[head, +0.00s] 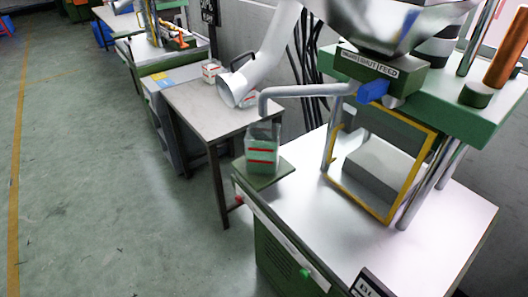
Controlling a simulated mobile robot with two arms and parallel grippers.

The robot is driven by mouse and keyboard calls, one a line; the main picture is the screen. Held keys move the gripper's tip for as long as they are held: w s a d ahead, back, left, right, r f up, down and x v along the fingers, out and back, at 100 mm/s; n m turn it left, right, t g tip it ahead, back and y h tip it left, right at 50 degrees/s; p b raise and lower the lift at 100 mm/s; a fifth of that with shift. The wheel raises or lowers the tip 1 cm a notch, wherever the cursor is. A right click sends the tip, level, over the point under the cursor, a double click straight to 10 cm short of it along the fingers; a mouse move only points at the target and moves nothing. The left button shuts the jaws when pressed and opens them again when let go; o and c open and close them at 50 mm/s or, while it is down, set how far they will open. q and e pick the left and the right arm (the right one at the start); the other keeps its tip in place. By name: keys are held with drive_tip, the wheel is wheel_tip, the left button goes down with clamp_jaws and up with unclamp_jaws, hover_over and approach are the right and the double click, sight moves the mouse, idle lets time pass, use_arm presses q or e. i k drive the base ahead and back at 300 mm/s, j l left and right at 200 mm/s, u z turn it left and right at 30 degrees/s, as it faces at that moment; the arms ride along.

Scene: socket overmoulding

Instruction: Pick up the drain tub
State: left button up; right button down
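A tub (262,154), taken as the drain tub, is pale green with red stripes. It stands upright on a small green shelf (286,166) at the left edge of the machine. A grey bent pipe (310,90) runs from the machine's feed block and turns down above the tub. The tub's top looks dark and partly see-through; what is inside cannot be made out. Neither of my grippers is in view.
The moulding machine's white top (330,230) has a yellow-framed guard (381,211) and a blue valve handle (372,91). A wide white duct (262,70) hangs behind the tub, over a grey table (205,108) with small boxes. Open green floor (110,200) lies left.

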sight(263, 149)
drive_tip(key=i+j+z, duration=0.2)
drive_tip(key=j+z, duration=0.15)
drive_tip(key=j, duration=0.15)
drive_tip(key=i+j+z, duration=0.1)
drive_tip(key=j+z, duration=0.25)
drive_tip(key=j, duration=0.2)
drive_tip(key=j+z, duration=0.35)
drive_tip(key=j, duration=0.2)
drive_tip(key=i+j, duration=0.05)
